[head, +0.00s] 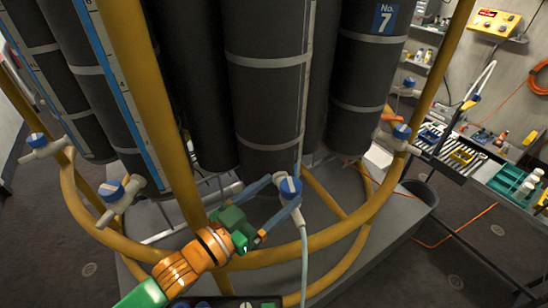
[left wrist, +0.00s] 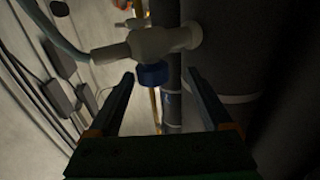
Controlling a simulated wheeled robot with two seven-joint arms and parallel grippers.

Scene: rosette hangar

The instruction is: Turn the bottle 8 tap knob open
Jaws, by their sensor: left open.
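A blue tap knob (head: 290,187) sits on a pale tap at the foot of a dark grey bottle (head: 266,80) in the middle of the head view. No number is readable on this bottle. My left gripper (head: 285,192) is open, with a finger on either side of the knob. In the left wrist view the blue knob (left wrist: 152,75) hangs from the cream tap body (left wrist: 145,45), between the fingertips (left wrist: 160,74) and closer to the left one. Contact with the knob cannot be made out. My right gripper is not in view.
A yellow ring frame (head: 330,236) and yellow upright (head: 150,90) stand close to my left arm. A pale hose (head: 304,260) hangs below the tap. The neighbouring bottle marked No. 7 (head: 370,70) is to the right. Other blue-knobbed taps (head: 111,189) are nearby. A workbench (head: 490,165) stands far right.

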